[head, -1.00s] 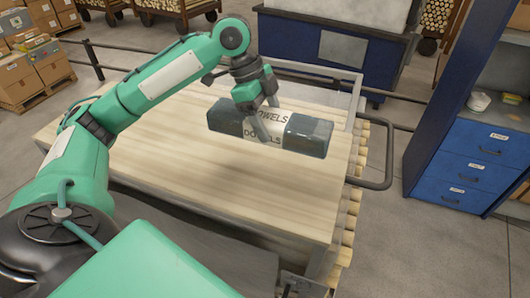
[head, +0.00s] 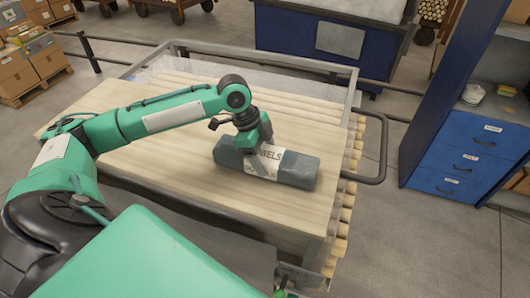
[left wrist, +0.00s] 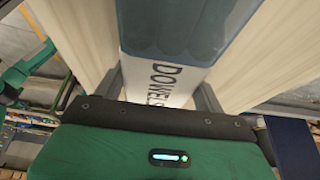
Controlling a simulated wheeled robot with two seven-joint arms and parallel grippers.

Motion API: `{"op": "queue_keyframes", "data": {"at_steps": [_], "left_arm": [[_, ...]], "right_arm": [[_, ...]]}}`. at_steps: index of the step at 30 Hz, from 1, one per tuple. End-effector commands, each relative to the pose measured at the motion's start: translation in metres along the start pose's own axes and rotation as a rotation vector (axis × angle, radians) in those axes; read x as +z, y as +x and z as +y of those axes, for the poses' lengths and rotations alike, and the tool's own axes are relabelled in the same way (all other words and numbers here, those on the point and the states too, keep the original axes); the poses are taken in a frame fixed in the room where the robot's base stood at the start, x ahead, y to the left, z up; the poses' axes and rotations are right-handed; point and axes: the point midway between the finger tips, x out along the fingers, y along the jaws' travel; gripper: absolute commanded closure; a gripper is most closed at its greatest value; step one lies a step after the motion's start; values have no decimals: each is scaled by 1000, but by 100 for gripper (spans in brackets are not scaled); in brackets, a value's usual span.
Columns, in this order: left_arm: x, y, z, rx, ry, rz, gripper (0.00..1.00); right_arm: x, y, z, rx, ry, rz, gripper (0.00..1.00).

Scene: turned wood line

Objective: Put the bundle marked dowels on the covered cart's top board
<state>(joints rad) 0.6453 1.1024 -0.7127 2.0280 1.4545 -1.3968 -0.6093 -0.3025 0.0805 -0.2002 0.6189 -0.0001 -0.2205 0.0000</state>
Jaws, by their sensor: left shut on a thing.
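The dowels bundle (head: 297,172) is a long dark grey-blue wrapped pack with a white band lettered DOWELS. It lies level at the top board (head: 150,165) of the cart, right of the board's middle; I cannot tell whether it touches the wood. My left gripper (head: 257,163) comes down from above and is shut across the white band. In the left wrist view the bundle (left wrist: 185,30) runs between the two fingers, with the lettering partly hidden by the gripper body. My right gripper is not in view.
Pale dowels fill the cart (head: 350,160) below the board, with a handle (head: 383,150) on its right. A blue drawer cabinet (head: 465,155) stands at the right and a blue bin (head: 325,45) behind. Bare board lies left of the bundle.

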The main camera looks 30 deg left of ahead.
Motion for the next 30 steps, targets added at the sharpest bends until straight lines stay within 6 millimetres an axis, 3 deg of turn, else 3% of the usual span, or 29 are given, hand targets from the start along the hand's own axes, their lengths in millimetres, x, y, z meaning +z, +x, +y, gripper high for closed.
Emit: {"op": "queue_keyframes", "data": {"at_steps": [7, 8, 10, 11, 22, 26, 30], "left_arm": [[0, 1, 0, -1, 0, 1, 70], [1, 2, 0, 0, 0, 0, 23], [0, 2, 0, 0, 0, 0, 10], [0, 2, 0, 0, 0, 0, 7], [0, -4, 0, -1, 0, 1, 7], [1, -22, -1, -5, 1, 0, 7], [1, -53, -2, -7, 0, 1, 7]], "right_arm": [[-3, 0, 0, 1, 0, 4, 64], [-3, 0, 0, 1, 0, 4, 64], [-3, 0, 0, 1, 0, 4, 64], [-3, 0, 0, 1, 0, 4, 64], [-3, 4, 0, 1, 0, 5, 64], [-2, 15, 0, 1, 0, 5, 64], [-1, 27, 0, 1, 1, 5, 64]]}}
